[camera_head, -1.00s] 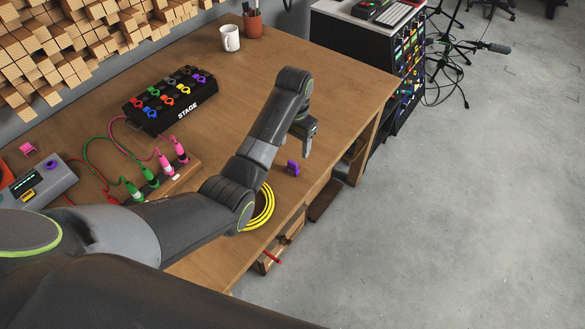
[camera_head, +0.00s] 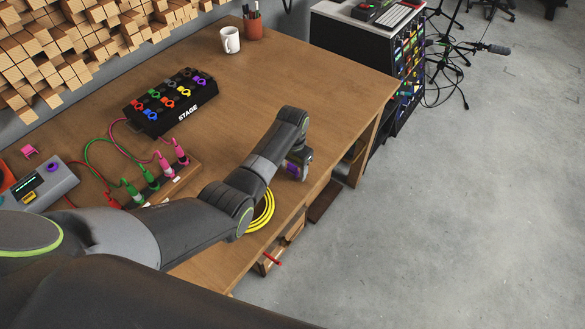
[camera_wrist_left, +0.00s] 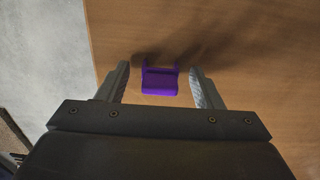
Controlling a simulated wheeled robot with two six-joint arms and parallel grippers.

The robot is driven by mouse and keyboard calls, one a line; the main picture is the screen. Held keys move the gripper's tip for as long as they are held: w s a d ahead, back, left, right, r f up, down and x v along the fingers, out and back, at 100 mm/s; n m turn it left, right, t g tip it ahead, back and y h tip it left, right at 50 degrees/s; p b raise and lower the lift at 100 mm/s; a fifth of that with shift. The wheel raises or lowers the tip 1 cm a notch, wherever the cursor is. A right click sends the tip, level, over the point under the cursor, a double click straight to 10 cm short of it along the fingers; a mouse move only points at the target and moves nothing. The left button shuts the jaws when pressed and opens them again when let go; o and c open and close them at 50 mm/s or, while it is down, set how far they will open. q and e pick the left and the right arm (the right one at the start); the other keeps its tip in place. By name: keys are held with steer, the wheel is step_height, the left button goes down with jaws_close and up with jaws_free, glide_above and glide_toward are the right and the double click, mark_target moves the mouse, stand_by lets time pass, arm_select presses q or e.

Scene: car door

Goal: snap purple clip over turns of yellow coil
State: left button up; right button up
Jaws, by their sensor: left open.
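The purple clip (camera_wrist_left: 160,82) lies on the wooden table, between and slightly beyond the two fingers of my left gripper (camera_wrist_left: 160,86) in the left wrist view. The fingers are apart, with a gap on each side of the clip. In the head view my left gripper (camera_head: 298,169) is low over the table's front edge, and the purple clip (camera_head: 292,171) shows only partly beside it. The yellow coil (camera_head: 265,212) lies on the table near the front edge, partly hidden by my left arm. My right gripper is not in view.
A black STAGE board (camera_head: 170,101) with several coloured clips lies toward the back. Green and pink plugs stand in a wooden block (camera_head: 186,180) left of my arm. A white mug (camera_head: 230,40) and a pen pot (camera_head: 253,26) stand far back. The table's right part is clear.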

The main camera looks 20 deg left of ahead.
arm_select(q)
steer(key=c, duration=1)
steer(key=shift+c, duration=0.2)
steer(key=shift+r, duration=0.1)
